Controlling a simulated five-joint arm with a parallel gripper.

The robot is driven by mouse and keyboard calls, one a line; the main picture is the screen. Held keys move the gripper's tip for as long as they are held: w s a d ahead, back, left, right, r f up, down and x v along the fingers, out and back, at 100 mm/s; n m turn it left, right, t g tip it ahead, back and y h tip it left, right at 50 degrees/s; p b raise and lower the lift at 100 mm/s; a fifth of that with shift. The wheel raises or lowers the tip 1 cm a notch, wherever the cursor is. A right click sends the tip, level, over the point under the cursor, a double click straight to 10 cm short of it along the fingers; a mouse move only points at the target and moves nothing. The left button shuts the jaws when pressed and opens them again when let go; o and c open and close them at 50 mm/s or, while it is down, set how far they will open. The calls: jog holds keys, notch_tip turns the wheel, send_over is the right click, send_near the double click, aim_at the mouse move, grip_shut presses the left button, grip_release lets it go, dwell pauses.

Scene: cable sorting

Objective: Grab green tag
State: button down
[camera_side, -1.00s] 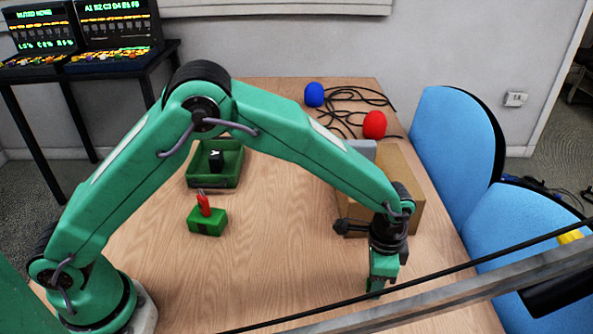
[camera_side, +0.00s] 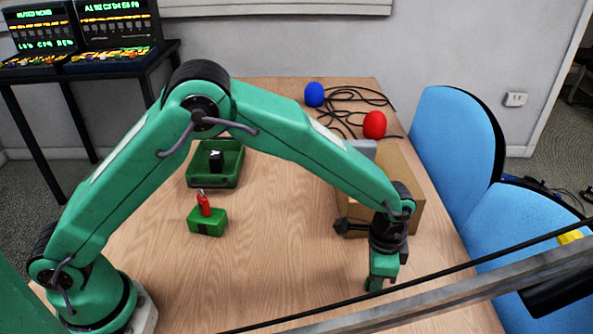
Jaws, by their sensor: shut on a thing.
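My gripper (camera_side: 378,282) is low over the right front part of the table, pointing down. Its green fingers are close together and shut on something. What they hold is mostly hidden by the fingers and the pale bar in front, and its colour cannot be told from the green fingers. I cannot make out a separate green tag for certain. A green block (camera_side: 206,225) with a small red piece (camera_side: 204,204) standing on it is on the table at the left, well apart from my gripper.
A green tray (camera_side: 207,182) with a black cube (camera_side: 216,160) stands behind the block. A cardboard box (camera_side: 413,209) is just behind my gripper. Black cables (camera_side: 353,97) with a blue ball (camera_side: 314,94) and a red ball (camera_side: 374,124) lie at the back. The table's middle is clear.

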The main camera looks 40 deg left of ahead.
jog(key=shift+r, duration=0.55)
notch_tip(320, 180, up, 3)
jog(key=shift+r, duration=0.15)
jog(key=s+d+r, duration=0.5)
jog(key=s+r, duration=0.1)
jog(key=s, duration=0.4)
jog(key=shift+s+r, duration=0.25)
jog(key=shift+s, duration=0.05)
